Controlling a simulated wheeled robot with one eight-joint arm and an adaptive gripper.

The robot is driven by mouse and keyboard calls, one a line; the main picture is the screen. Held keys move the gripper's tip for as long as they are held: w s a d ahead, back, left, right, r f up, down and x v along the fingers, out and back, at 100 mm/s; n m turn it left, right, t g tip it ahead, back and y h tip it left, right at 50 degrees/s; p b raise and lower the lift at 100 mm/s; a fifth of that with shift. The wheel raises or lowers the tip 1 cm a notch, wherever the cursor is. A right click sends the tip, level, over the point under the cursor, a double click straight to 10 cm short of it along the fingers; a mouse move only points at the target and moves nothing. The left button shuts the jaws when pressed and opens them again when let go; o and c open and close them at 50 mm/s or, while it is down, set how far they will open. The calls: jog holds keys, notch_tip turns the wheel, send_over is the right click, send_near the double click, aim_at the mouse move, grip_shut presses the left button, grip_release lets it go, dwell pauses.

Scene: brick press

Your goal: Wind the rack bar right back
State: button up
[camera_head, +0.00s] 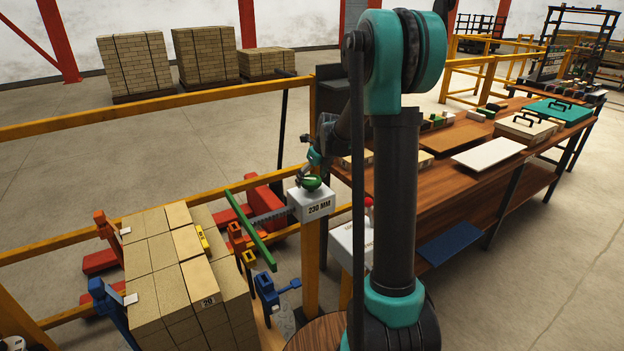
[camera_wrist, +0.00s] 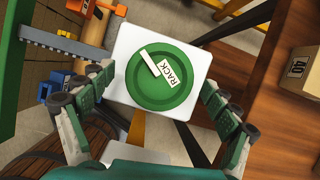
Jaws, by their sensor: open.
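A round green knob labelled RACK (camera_wrist: 160,85) sits on a white box (camera_wrist: 195,62). The grey toothed rack bar (camera_head: 268,218) runs left from the box to a long green bar (camera_head: 248,230). The toothed rack bar also shows at upper left in the wrist view (camera_wrist: 65,45). My gripper (camera_wrist: 160,83) is open above the knob, one finger on each side, with gaps between fingers and knob. In the head view my gripper (camera_head: 313,170) is small and partly blends with the knob.
A brick stack (camera_head: 165,265) stands left of the green bar, with red, orange and blue clamps around it. A yellow rail (camera_head: 150,103) runs behind. A wooden workbench (camera_head: 445,185) stands at right. A block marked 40 (camera_wrist: 299,68) lies at right in the wrist view.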

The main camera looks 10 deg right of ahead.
jog(key=c, duration=1.2)
jog(key=shift+o, duration=0.2)
jog(key=shift+n, duration=0.3)
